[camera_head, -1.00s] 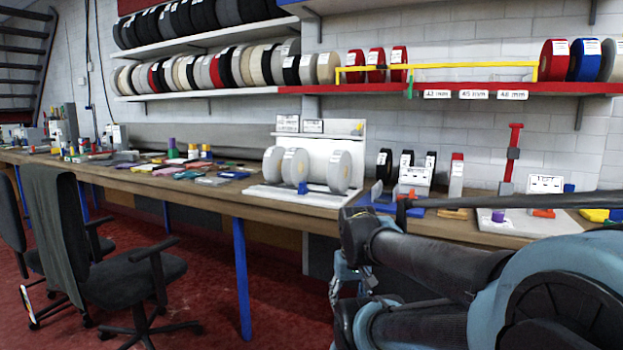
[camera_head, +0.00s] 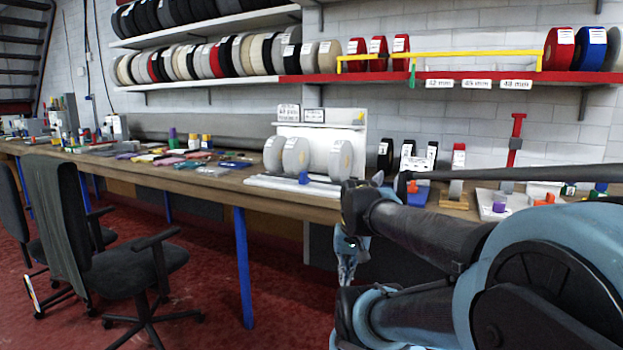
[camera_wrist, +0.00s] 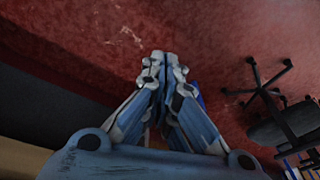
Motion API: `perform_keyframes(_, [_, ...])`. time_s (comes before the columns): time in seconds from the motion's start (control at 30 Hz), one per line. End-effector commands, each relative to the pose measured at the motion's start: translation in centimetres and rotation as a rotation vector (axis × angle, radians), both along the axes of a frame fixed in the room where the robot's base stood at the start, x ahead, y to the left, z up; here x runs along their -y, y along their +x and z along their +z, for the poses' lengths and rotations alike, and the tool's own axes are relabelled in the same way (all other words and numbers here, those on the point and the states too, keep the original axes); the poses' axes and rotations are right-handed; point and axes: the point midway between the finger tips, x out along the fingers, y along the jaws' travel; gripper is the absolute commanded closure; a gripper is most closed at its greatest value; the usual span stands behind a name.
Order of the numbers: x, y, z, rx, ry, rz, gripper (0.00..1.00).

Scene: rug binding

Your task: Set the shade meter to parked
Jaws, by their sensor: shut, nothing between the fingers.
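No device in view can be surely named as the shade meter; its labels are too small to read. Candidates on the bench at right are a white plate with a purple knob (camera_head: 500,207) and an orange piece (camera_head: 545,199), and a red post (camera_head: 516,130) with a grey block. My arm hides part of that area. My gripper (camera_head: 347,262) hangs in front of the bench's front edge, below the top, apart from these devices. In the wrist view my gripper (camera_wrist: 165,58) is shut and empty, with the red floor behind it.
The wooden bench (camera_head: 215,184) runs along the wall. A white stand with grey rolls (camera_head: 297,155) sits on it. An office chair (camera_head: 130,260) stands at left, and a blue bench leg (camera_head: 243,265) is left of my gripper. A red shelf (camera_head: 450,76) hangs above.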

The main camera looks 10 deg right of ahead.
Motion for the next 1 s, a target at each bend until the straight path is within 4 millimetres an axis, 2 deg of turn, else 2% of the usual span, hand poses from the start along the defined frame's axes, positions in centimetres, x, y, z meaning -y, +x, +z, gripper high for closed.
perform_keyframes(0.2, [-0.9, 4.1, 4.2, -0.019, 0.128, -0.239, 1.00])
perform_keyframes(0.57, [-1.5, 11.5, 10.1, -0.079, 0.339, -0.629, 1.00])
perform_keyframes(1.0, [-0.4, 21.8, 16.3, -0.201, 0.593, -1.090, 1.00])
